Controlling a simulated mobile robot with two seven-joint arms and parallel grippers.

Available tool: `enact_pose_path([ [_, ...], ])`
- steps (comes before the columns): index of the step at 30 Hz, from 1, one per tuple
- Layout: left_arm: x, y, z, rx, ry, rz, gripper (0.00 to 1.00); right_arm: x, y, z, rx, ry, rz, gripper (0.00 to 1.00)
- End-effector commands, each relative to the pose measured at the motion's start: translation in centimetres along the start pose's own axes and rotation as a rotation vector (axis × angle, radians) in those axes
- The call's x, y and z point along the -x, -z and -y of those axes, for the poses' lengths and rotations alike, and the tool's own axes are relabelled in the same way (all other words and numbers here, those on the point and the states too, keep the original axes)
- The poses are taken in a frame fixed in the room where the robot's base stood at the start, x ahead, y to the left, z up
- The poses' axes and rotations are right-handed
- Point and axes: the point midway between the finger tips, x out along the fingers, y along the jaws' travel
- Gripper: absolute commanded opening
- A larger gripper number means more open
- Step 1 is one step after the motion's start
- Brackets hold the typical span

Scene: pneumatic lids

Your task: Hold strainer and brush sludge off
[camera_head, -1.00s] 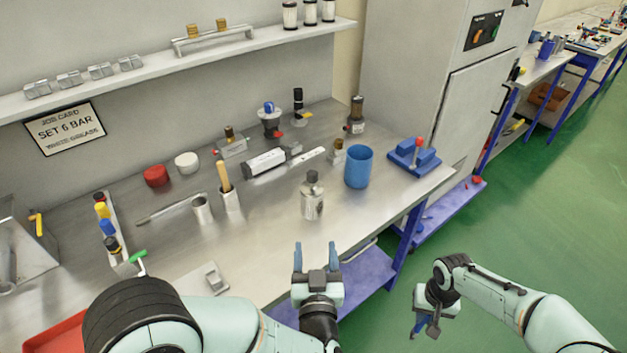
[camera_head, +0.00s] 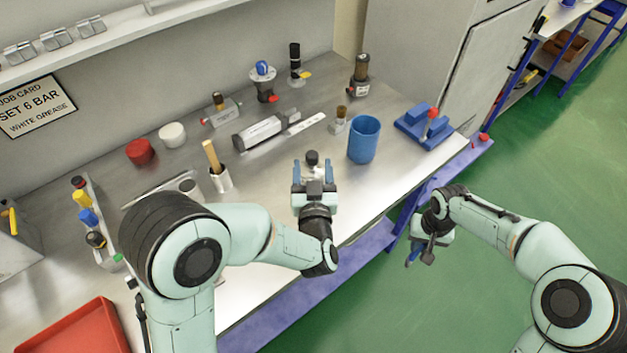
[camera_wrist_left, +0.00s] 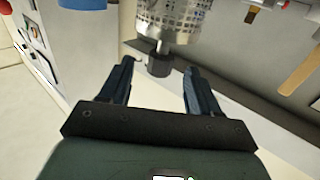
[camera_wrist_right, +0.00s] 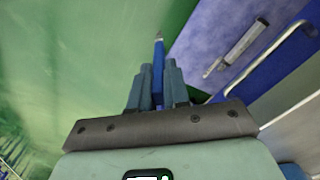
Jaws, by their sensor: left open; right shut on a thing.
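The strainer, a perforated metal cylinder, fills the top of the left wrist view (camera_wrist_left: 168,18). Its dark knob (camera_wrist_left: 160,65) lies just beyond and between my left fingertips. In the head view its dark top (camera_head: 312,158) shows beyond my left gripper (camera_head: 313,172), which hides most of its body. My left gripper is open and empty. My right gripper (camera_head: 428,245) is out over the floor, right of the bench. It is shut on a slim blue thing (camera_wrist_right: 158,75); I cannot tell whether it is a brush. A wooden-handled tool (camera_head: 211,157) stands in a metal cup (camera_head: 221,181).
A blue cup (camera_head: 364,140) and a blue block with a red knob (camera_head: 424,126) stand on the bench right of the strainer. Several fittings line the back. A red tray (camera_head: 75,330) lies front left. Bare bench (camera_head: 290,150) shows around the strainer.

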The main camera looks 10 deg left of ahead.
Motion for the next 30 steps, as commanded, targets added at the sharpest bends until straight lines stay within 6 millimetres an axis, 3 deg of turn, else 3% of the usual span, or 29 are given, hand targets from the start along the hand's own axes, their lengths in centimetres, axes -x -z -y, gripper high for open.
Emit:
enact_pose_path([
  [3, -2.4, 0.3, 0.0, -0.001, 0.002, -0.002, 0.62, 1.4, 0.7, 0.0, 0.0, 0.0, -0.01, 0.0],
  [9, -5.0, 0.2, 0.0, 0.0, 0.001, -0.001, 0.62, 2.6, 1.2, 0.0, 0.0, 0.0, -0.019, 0.0],
  [22, -5.8, 0.0, 0.0, 0.0, 0.0, 0.0, 0.62, 2.9, 1.4, 0.0, 0.0, 0.0, -0.021, 0.0],
  [23, -5.8, 0.0, 0.0, 0.0, 0.0, 0.0, 0.56, 2.9, 1.4, 0.0, 0.0, 0.0, -0.021, 0.0],
  [27, -5.8, 0.0, 0.0, 0.001, 0.0, 0.0, 0.1, 2.9, 1.4, 0.0, 0.0, 0.0, -0.021, 0.0],
  [28, -5.8, 0.0, 0.0, 0.001, 0.0, 0.0, 0.05, 2.9, 1.4, 0.0, 0.0, 0.0, -0.021, 0.0],
  [30, -5.8, 0.0, 0.0, 0.001, 0.0, 0.0, 0.05, 2.9, 1.4, 0.0, 0.0, 0.0, -0.021, 0.0],
])
